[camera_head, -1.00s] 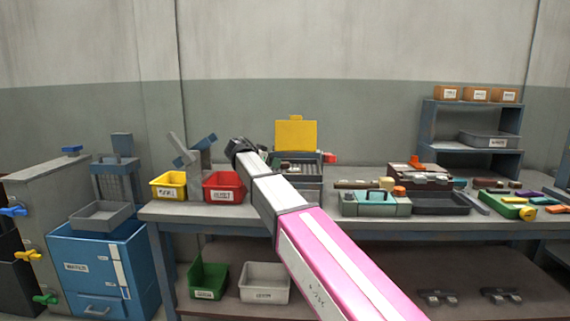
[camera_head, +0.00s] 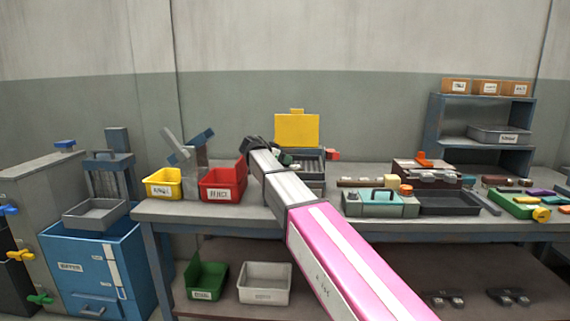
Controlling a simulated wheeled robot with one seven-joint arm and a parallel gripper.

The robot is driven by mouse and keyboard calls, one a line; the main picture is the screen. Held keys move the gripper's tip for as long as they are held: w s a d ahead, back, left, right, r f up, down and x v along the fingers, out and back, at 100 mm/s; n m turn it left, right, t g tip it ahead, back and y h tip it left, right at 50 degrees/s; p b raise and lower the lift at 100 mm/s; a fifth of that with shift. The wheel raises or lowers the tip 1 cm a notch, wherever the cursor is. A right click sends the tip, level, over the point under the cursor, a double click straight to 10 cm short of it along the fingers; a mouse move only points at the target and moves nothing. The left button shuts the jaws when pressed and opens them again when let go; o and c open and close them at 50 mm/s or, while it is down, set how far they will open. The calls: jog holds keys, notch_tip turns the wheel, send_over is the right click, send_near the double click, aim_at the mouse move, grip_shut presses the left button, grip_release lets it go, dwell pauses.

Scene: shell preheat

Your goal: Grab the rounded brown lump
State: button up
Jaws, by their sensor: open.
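My pink and white arm reaches from the lower right up over the workbench. My gripper (camera_head: 258,146) is the small dark end of it, open, above the back of the bench in front of the grey device with the raised yellow lid (camera_head: 297,129). Its fingers are too small to make out clearly. I cannot pick out a rounded brown lump with certainty. Small brown pieces (camera_head: 494,181) lie at the right of the bench, and a low brown strip (camera_head: 360,182) lies behind the teal case; their shapes are too small to tell. The arm hides part of the bench.
A yellow bin (camera_head: 164,190) and a red bin (camera_head: 222,192) stand left of my arm. A teal case (camera_head: 379,206), a dark tray (camera_head: 449,208) and a green tray (camera_head: 508,206) stand to the right. A blue-grey shelf (camera_head: 436,125) stands behind them.

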jog(key=shift+w+d+f, duration=0.25)
jog(key=shift+w+d, duration=0.1)
jog(key=c, duration=1)
